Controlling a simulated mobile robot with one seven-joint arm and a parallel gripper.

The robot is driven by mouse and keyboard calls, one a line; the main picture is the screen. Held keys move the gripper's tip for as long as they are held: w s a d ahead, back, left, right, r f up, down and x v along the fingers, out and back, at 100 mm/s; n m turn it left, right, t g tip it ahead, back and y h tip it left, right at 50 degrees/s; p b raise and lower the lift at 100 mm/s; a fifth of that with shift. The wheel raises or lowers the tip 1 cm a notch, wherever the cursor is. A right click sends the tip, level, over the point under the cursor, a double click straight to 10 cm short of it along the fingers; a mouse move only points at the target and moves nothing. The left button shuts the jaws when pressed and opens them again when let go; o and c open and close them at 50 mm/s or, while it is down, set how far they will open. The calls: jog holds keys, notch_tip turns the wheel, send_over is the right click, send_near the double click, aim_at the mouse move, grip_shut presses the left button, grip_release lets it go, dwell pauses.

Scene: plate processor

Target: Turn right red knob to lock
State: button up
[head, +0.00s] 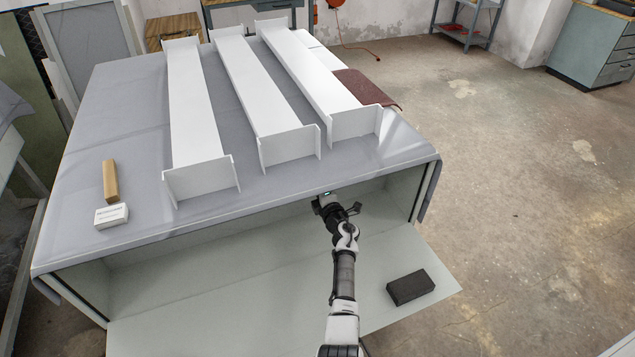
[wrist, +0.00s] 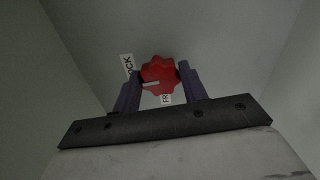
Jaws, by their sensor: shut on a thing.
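In the wrist view, a red lobed knob (wrist: 160,74) sits on the grey inner back wall. It has a pale pointer line aimed left, toward a white label reading "…OCK" (wrist: 127,66). A second label starting "FR" (wrist: 166,99) is below the knob. My gripper (wrist: 158,82) has its two dark fingers on either side of the knob and is shut on it. In the head view my gripper (head: 328,202) reaches into the open front of the large grey cabinet (head: 280,195); the knob is hidden there.
The cabinet's flap (head: 230,300) lies open in front, with a black block (head: 410,287) on its right part. Several white channel beams, a wooden block (head: 110,181) and a small white box (head: 111,215) rest on top. The floor on the right is mostly clear.

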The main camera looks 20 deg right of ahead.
jog(key=shift+m, duration=0.6)
jog(key=o, duration=1)
jog(key=shift+c, duration=0.2)
jog(key=shift+p, duration=0.3)
jog(key=s+p, duration=0.1)
jog(key=s, duration=1.2)
jog(key=shift+s+d+p, duration=0.25)
jog(key=shift+s+p, duration=0.1)
jog(key=shift+s, duration=0.05)
